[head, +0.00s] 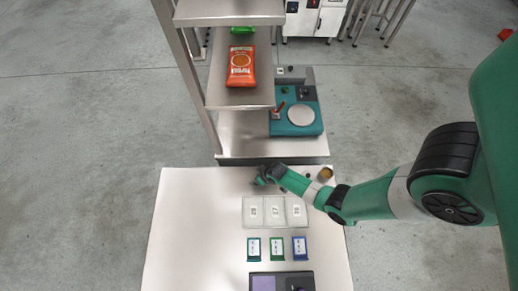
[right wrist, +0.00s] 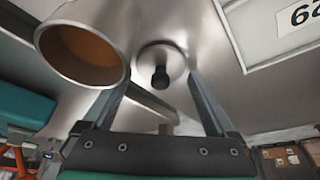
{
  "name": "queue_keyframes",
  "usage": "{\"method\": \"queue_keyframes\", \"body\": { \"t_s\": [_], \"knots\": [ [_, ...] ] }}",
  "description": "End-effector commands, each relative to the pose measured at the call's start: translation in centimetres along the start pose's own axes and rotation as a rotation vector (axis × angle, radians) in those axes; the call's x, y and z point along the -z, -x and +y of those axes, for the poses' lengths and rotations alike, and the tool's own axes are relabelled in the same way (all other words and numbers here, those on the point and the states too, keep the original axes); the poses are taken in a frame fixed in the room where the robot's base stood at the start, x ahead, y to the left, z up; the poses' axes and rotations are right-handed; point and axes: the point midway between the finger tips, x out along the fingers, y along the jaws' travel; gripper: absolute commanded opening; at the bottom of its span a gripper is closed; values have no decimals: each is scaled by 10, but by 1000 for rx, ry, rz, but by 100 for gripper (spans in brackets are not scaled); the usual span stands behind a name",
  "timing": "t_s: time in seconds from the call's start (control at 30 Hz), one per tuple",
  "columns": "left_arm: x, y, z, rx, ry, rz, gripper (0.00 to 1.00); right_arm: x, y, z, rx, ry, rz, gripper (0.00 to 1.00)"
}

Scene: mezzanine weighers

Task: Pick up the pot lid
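The pot lid (right wrist: 176,58) is a shiny metal disc with a black knob (right wrist: 160,77). In the head view its dark knob (head: 309,176) shows beside the pot (head: 326,173). In the right wrist view the pot (right wrist: 118,28) is a metal cylinder with an orange inside, just left of the lid. My right gripper (right wrist: 158,82) is open and empty, with the knob seen between its two fingers; I see no contact. In the head view the end of my right arm (head: 263,178) is at the table's far edge, its fingers unclear. My left gripper is not in view.
A clear tray with numbered cards (head: 254,212) lies nearer on the metal table (head: 190,230). Several small coloured cards (head: 277,249) and a dark device (head: 305,280) lie nearer still. Beyond stand a teal scale (head: 312,128) and shelving (head: 225,98) with an orange packet (head: 241,66). The table's left side is clear.

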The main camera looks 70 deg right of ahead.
Motion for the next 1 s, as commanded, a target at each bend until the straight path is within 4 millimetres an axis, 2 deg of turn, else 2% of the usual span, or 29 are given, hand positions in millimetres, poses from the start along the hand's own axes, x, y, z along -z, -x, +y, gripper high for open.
{"method": "queue_keyframes", "body": {
  "t_s": [0.03, 0.37, 0.73, 0.87, 1.0],
  "knots": [
    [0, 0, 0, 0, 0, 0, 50, 0, 0, 0, 0, 0, 0, 80],
    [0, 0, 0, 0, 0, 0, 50, 0, 0, 0, 0, 0, -1, 21],
    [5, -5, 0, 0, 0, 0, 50, 3, 7, 0, 0, 0, 0, 20],
    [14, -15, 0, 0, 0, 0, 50, 8, 20, 0, 0, 0, 0, 20],
    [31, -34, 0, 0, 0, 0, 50, 14, 43, 3, -1, -2, -2, 20]
  ]
}}
